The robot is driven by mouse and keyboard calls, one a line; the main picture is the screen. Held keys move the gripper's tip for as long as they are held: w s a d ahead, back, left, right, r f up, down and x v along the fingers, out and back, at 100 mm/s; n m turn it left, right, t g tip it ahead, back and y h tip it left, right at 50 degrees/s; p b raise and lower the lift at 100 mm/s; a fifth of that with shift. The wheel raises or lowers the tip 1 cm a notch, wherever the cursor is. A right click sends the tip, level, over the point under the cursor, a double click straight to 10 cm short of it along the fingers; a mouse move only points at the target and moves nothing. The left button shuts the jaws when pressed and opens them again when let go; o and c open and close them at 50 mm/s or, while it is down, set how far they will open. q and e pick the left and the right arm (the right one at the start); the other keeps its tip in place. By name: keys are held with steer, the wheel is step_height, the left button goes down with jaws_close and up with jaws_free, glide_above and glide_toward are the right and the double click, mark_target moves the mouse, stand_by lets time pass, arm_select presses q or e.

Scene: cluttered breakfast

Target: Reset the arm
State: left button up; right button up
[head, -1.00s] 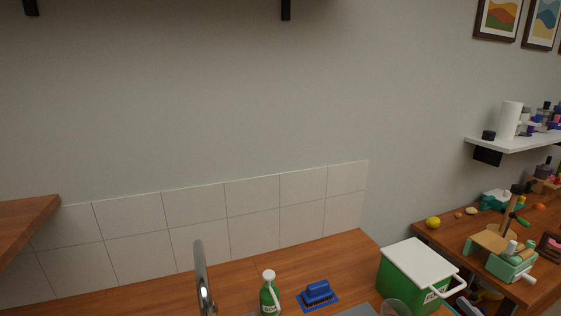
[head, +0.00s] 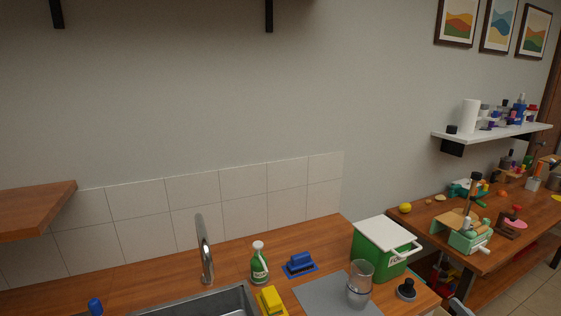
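Neither of my grippers can be made out in the head view. A grey and dark shape at the bottom edge, right of the counter, is too cut off to identify. The head view looks over a wooden counter (head: 218,270) with a metal sink (head: 205,303) and a tap (head: 204,250). No object is seen held.
A green bottle (head: 259,263), a blue brush (head: 299,262), a yellow sponge (head: 271,300), a clear glass (head: 360,284) on a grey mat (head: 322,297) and a green bin (head: 380,254) crowd the counter. A cluttered side table (head: 412,226) and white shelf (head: 490,135) are at right.

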steer(key=w+d+f+m+g+h, duration=0.15)
steer(key=d+f+m, duration=0.25)
steer(key=f+m, duration=0.45)
steer(key=w+d+f+m+g+h, duration=0.1)
steer(key=w+d+f+m+h, duration=0.2)
steer(key=f+m, duration=0.5)
steer(key=s+d+f+m+g+h+b, duration=0.15)
steer(key=f+m, duration=0.25)
steer(key=f, duration=0.5)
steer(key=s+d+f+m+g+b, duration=0.1)
steer(key=s+f+m+g, duration=0.15)
steer(key=f, duration=0.65)
steer(key=s+d+f+m+g+h+b, duration=0.15)
steer(key=f+m, duration=0.25)
steer(key=f, duration=0.6)
steer(key=s+a+f+m+g+b, duration=0.2)
steer(key=s+f+m+g, duration=0.15)
steer(key=s+f, duration=0.6)
steer(key=s+a+f+m+g+b, duration=0.2)
steer(key=s+a+f+m, duration=0.3)
steer(key=f, duration=0.8)
steer(key=s+a+f+g+b, duration=0.2)
steer(key=s+a+f+b, duration=0.1)
steer(key=s+f, duration=0.5)
steer(key=s+a+f+g+y+b, duration=0.1)
steer(key=s+a+f+g+b, duration=0.2)
steer(key=s+a+f, duration=0.2)
steer(key=s+f, duration=0.3)
steer(key=s, duration=0.2)
steer(key=shift+a+b, duration=0.35)
